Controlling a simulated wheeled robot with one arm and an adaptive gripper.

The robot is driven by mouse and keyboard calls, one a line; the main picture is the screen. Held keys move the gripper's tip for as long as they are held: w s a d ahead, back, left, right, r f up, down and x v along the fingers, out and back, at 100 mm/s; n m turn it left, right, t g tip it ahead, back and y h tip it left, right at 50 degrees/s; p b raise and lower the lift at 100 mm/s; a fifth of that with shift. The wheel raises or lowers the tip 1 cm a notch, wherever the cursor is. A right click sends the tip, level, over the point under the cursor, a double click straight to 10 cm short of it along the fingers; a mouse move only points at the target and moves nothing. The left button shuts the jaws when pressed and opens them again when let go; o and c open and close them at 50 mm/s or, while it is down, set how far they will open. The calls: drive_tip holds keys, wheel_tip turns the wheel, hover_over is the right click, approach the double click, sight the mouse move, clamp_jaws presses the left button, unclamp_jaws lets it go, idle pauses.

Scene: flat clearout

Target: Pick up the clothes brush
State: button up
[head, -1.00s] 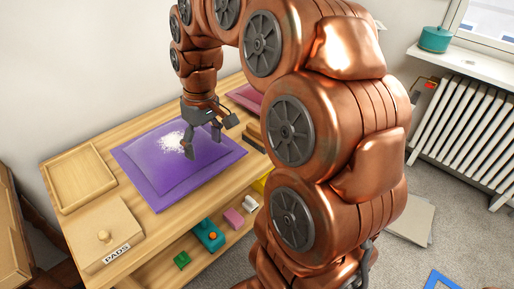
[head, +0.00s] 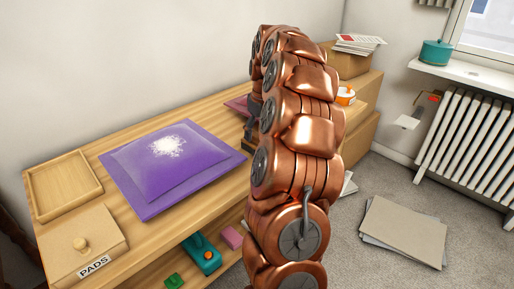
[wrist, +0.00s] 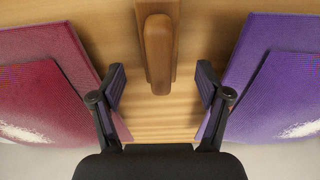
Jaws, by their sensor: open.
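In the wrist view, a brown wooden piece that looks like the clothes brush (wrist: 158,55) lies on the wooden bench top, between a red cushion and a purple cushion. Its narrow end points toward my gripper (wrist: 161,84). My gripper is open and empty, one finger on each side of the line of the brush, with no contact visible. In the head view my arm hides most of the gripper and the brush.
The purple cushion (head: 140,190) and red cushion (wrist: 45,95) each bear white powder. A wooden tray (head: 36,187) and a PADS box (head: 75,235) stand at the left. Several small items sit on the lower shelf. Flat sheets (head: 405,230) lie on the floor, right of my arm.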

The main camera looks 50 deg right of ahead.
sight(256, 144)
drive_tip(key=shift+w+f, duration=0.2)
drive_tip(key=shift+f, duration=1.4)
drive_tip(key=shift+w+f, duration=0.15)
drive_tip(key=shift+f, duration=1.4)
drive_tip(key=shift+r, duration=0.1)
drive_tip(key=c, duration=1.3)
drive_tip(key=shift+o, duration=0.2)
wheel_tip(256, 144, up, 10)
